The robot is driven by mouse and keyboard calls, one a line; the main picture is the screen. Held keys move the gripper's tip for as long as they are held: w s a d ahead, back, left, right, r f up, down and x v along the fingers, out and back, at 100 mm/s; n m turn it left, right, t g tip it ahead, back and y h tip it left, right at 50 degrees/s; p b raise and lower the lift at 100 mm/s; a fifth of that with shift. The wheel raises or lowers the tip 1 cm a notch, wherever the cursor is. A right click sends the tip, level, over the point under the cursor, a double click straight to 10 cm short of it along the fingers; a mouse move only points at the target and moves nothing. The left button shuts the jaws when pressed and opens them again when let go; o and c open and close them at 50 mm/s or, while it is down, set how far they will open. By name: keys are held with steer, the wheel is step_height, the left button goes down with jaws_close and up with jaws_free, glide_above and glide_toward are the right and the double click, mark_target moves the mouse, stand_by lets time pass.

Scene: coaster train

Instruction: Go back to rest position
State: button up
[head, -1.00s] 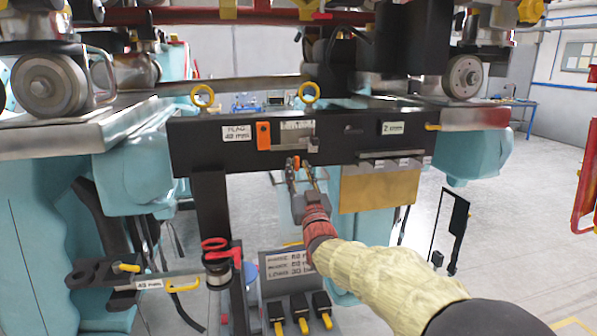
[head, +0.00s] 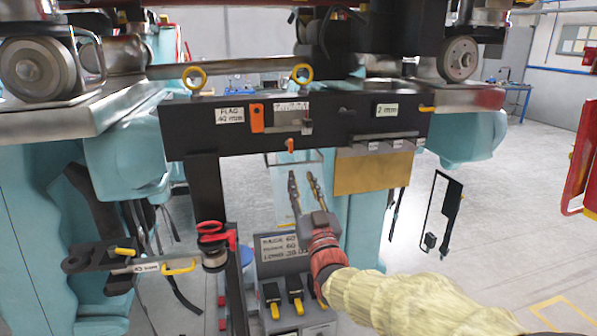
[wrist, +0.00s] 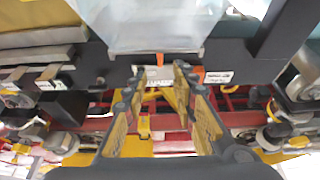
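My gripper (head: 304,190) is in the middle of the head view, below the black crossbar (head: 180,132). Its two fingers are spread apart with nothing between them. In the wrist view my gripper (wrist: 168,85) is also open and empty. An orange tab (head: 257,118) sits on the crossbar beside the "FLAG 40 mm" label (head: 230,115). A small orange piece (head: 290,145) shows at the bar's lower edge, above and apart from my fingertips.
A tan plate (head: 373,172) hangs under the bar at right. Below stands a grey box (head: 284,245) with yellow-tipped black parts. At left is an arm-like bracket (head: 150,266) with red-handled tool (head: 212,232). Open floor (head: 500,220) lies at right.

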steer(key=shift+s+d+f, duration=0.1)
steer(key=shift+s, duration=0.25)
steer(key=s+d+f+m+g+h+p, duration=0.2)
steer(key=s+d+f+g+h, duration=0.25)
steer(key=s+d+g, duration=0.65)
steer(key=s+d+f+g, duration=0.1)
steer(key=s+d+f, duration=0.2)
steer(key=s, duration=0.6)
steer(key=s+d+f+m+g+h+p, duration=0.1)
steer(key=s+d+f+g, duration=0.1)
steer(key=s, duration=0.8)
steer(key=s+d+f+g+p, duration=0.1)
steer(key=s+d+f, duration=0.3)
steer(key=s, duration=0.6)
steer(key=shift+f+g+h, duration=0.35)
steer(key=shift+f+g, duration=0.15)
steer(key=shift+f, duration=0.1)
